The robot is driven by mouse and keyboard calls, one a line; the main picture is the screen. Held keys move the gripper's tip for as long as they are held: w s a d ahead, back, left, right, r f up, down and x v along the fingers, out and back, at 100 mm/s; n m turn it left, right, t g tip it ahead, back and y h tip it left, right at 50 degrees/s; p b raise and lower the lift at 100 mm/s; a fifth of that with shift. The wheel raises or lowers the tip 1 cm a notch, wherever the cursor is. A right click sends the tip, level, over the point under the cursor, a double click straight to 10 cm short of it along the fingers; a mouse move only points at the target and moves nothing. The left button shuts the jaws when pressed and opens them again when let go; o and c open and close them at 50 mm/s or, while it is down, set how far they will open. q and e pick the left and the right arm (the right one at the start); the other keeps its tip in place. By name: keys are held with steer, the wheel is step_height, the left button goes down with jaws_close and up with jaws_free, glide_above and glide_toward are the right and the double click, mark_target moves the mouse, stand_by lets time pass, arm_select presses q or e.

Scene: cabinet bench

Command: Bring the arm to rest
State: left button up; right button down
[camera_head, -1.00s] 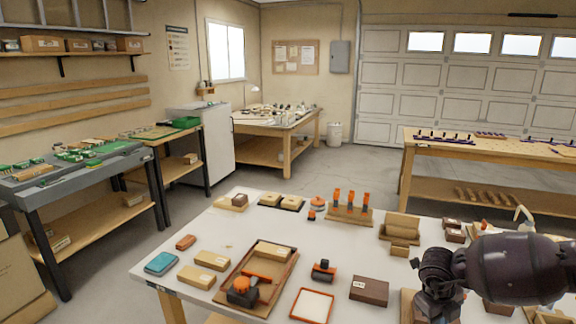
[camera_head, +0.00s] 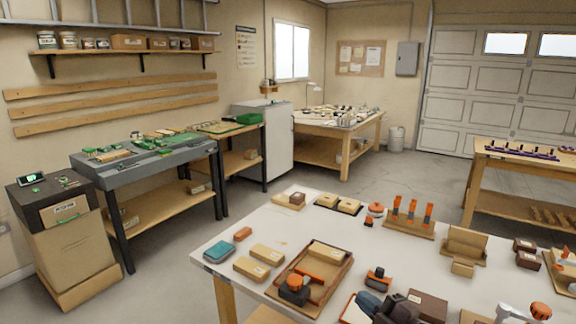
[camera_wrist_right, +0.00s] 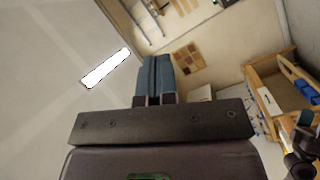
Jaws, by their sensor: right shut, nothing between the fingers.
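My right gripper (camera_head: 370,304) shows at the bottom of the head view, low in the frame and in front of part of the white table (camera_head: 262,228). Its dark body hides some of the things behind it. In the right wrist view the two blue-grey fingers (camera_wrist_right: 155,75) lie together with nothing between them. The wrist view past them is tilted and shows wall, a bright strip and furniture, not the tabletop close up. My left gripper is in neither view.
The white table holds a wooden tray (camera_head: 341,283), a teal box (camera_head: 219,251), an upright rack with orange-topped pieces (camera_head: 409,229) and a brown box (camera_head: 428,307) close to the right gripper. A grey bench (camera_head: 154,164) stands left. Floor between the benches is clear.

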steer(key=s+d+f+m+g+h, duration=0.1)
steer(key=s+d+f+m+h, duration=0.4)
steer(key=s+f+m, duration=0.4)
steer(key=s+d+f+m+g+h, duration=0.2)
steer(key=s+d+f+m+h, duration=0.3)
steer(key=s+f+m, duration=0.4)
steer(key=s+d+f, duration=0.1)
steer(key=s+f, duration=0.3)
steer(key=s, duration=0.1)
steer(key=shift+d+h, duration=0.3)
steer(key=shift+h, duration=0.1)
